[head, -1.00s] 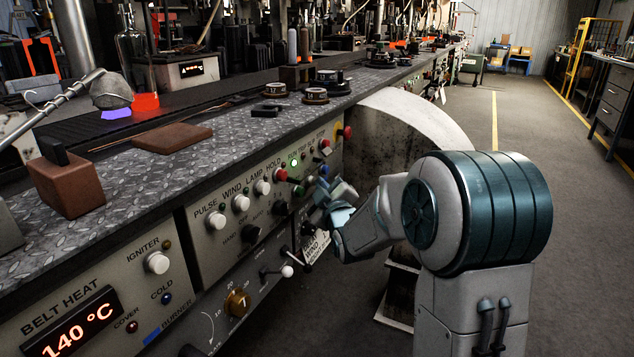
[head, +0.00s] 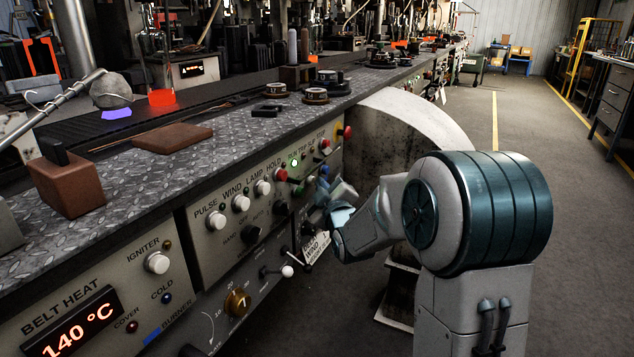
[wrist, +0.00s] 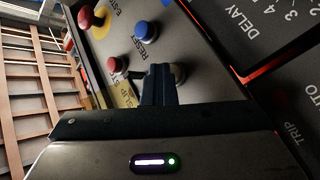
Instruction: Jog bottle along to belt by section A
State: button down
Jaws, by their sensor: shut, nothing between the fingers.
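The bottle appears to be the clear glass shape (head: 152,48) at the upper left of the head view, above a glowing orange base (head: 162,97); its outline is hard to make out. It stands at the back edge of the dark belt strip (head: 80,128). My gripper (head: 322,197) is at the right end of the control panel (head: 205,255). In the wrist view its fingers (wrist: 160,84) are shut and empty. They overlap a pale round button (wrist: 179,73); I cannot tell whether they touch it. No section A label is readable.
Close to the fingers are a blue RESET button (wrist: 146,31), a red button (wrist: 116,65) and a red emergency stop (wrist: 90,18). A white curved guard (head: 410,110) stands behind my arm. The floor on the right (head: 540,130) is clear.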

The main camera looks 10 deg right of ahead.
jog(key=shift+w+a+b, duration=0.25)
jog(key=shift+a+b, duration=0.3)
dwell(0.5)
jog(key=shift+s+b, duration=0.15)
jog(key=shift+b, duration=0.3)
jog(key=s+d+b, duration=0.1)
jog(key=s+d, duration=0.2)
jog(key=d, duration=0.2)
jog(key=shift+s+d, duration=0.25)
jog(key=shift+s, duration=0.05)
dwell(0.6)
